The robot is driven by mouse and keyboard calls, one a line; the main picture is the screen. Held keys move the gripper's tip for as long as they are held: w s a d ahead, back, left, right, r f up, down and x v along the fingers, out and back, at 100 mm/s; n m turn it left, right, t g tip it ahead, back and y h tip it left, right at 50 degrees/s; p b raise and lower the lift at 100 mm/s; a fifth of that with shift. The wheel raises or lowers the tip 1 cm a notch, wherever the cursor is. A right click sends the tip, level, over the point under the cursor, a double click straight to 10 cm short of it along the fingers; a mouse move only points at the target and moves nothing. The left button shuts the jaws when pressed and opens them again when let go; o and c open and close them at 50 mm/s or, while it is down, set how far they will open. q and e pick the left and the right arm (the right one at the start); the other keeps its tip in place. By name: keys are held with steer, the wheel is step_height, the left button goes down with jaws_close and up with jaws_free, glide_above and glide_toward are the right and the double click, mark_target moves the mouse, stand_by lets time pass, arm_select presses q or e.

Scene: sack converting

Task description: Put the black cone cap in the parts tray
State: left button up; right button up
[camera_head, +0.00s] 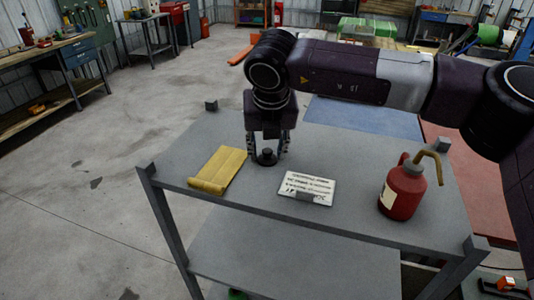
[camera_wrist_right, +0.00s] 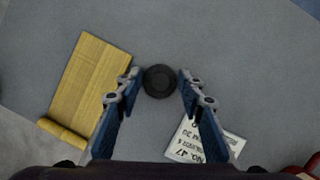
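The black cone cap (camera_head: 266,157) is a small dark round piece with a raised centre, sitting on the grey table top. It also shows in the right wrist view (camera_wrist_right: 160,81), seen from above as a dark disc. My right gripper (camera_head: 267,151) points straight down over it. Its fingers are open on either side of the cap, with a small gap at each side in the wrist view (camera_wrist_right: 159,79). I cannot make out a parts tray in either view. My left gripper is not in view.
On the grey table (camera_head: 225,130), a yellow partly rolled sheet (camera_head: 217,170) lies left of the cap. A white printed card (camera_head: 306,188) lies to its right, then a red oil can (camera_head: 403,190) with a bent spout. Table posts (camera_head: 211,105) stick up at corners.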

steer(key=shift+s, duration=0.2)
steer(key=c, duration=0.8)
steer(key=shift+c, duration=0.9)
steer(key=shift+w+r, duration=0.15)
steer(key=shift+r, duration=0.3)
step_height(320, 180, up, 10)
steer(key=b, duration=0.3)
step_height(320, 180, up, 9)
glide_above(267, 152)
steer(key=shift+r, duration=0.15)
